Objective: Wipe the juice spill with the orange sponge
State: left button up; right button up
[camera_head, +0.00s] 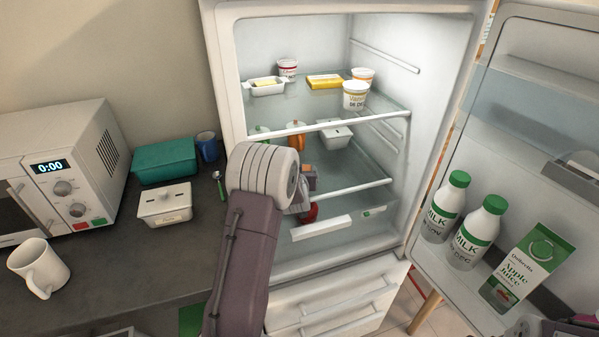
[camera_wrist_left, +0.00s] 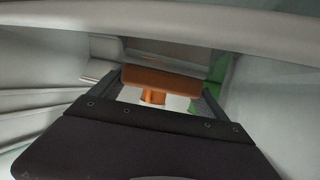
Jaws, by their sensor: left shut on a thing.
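My left gripper (camera_head: 306,185) is inside the open fridge, at the level of its lower glass shelf and partly hidden by my own wrist. In the left wrist view it is shut on the orange sponge (camera_wrist_left: 160,79), which lies crosswise between the fingers. The sponge also shows as a small brownish-orange patch in the head view (camera_head: 310,174). I cannot make out the juice spill; my arm covers part of the lower shelves. A piece of my right gripper (camera_head: 556,326) shows at the bottom right corner, with its jaws unclear.
An orange item (camera_head: 296,136) and a white tub (camera_head: 336,135) stand on the middle shelf. A red round item (camera_head: 308,212) is close below my gripper. The open door holds milk bottles (camera_head: 474,232) and an apple juice carton (camera_head: 527,265). A microwave (camera_head: 62,165) stands on the counter.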

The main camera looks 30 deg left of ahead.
pick_arm(q)
jog(key=shift+f, duration=0.1)
jog(key=shift+d, duration=0.9)
jog(key=shift+p, duration=0.3)
jog(key=shift+d, duration=0.85)
jog(key=shift+s+d+p, duration=0.1)
jog(key=shift+d+p, duration=0.2)
jog(key=shift+d, duration=0.55)
jog(key=shift+a, duration=0.1)
